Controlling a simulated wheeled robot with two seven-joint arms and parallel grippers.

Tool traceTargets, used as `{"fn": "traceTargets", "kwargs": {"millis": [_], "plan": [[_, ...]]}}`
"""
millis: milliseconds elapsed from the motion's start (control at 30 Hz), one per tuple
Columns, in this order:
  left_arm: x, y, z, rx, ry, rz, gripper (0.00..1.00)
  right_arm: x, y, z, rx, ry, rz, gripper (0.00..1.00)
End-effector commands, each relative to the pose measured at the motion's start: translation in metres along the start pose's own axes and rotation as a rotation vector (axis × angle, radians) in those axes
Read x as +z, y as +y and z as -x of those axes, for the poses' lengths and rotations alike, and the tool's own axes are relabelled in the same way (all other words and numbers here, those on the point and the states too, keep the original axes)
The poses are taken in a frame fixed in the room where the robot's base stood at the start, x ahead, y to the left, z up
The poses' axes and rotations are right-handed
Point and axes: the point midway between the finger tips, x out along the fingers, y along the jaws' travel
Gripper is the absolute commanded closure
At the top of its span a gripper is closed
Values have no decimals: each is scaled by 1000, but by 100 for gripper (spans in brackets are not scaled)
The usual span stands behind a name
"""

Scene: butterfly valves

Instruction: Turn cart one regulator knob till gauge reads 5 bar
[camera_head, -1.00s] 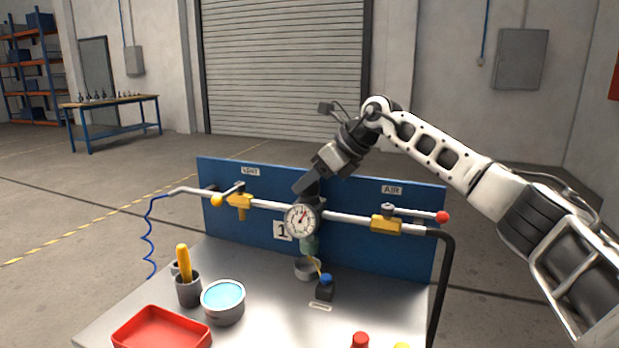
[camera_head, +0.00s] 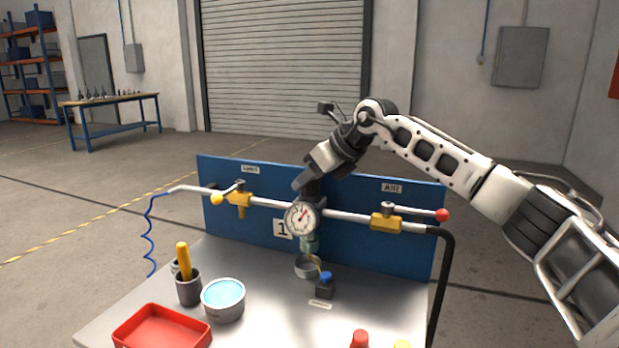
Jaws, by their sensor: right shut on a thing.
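The round white gauge (camera_head: 300,217) sits mid-pipe on the blue panel (camera_head: 352,246), beside the number 1 plate (camera_head: 282,229). Its red needle points to the upper right; the numbers are too small to read. The dark regulator knob stands just above and behind the gauge, mostly hidden by my gripper. My right gripper (camera_head: 308,187) reaches down from the upper right and is shut on the knob. A greenish bowl (camera_head: 310,244) hangs below the gauge. My left gripper does not show.
Yellow valves sit on the pipe, one at the left (camera_head: 239,199) with a yellow-knobbed lever, one at the right (camera_head: 386,223) with a red-knobbed lever. The cart top holds a red tray (camera_head: 162,329), a blue-filled bowl (camera_head: 223,300), a grey cup (camera_head: 188,288) and a blue-capped bottle (camera_head: 325,286).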

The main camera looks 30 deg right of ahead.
Motion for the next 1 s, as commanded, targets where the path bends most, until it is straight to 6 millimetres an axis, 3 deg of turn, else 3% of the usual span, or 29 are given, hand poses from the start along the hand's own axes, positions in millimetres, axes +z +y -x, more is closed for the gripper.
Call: {"fn": "traceTargets", "kwargs": {"millis": [233, 267, 667, 767, 1000], "plan": [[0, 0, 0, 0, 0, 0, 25, 1, 0, 1, 0, -3, -1, 86], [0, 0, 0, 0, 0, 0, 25, 1, 0, 1, 0, -3, -1, 55], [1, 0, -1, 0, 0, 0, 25, 1, -1, 7, -1, -4, 0, 54], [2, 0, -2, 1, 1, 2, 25, 0, -1, 20, -2, -4, 1, 54], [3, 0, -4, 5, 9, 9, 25, 0, -1, 77, -3, -6, 0, 54]]}}
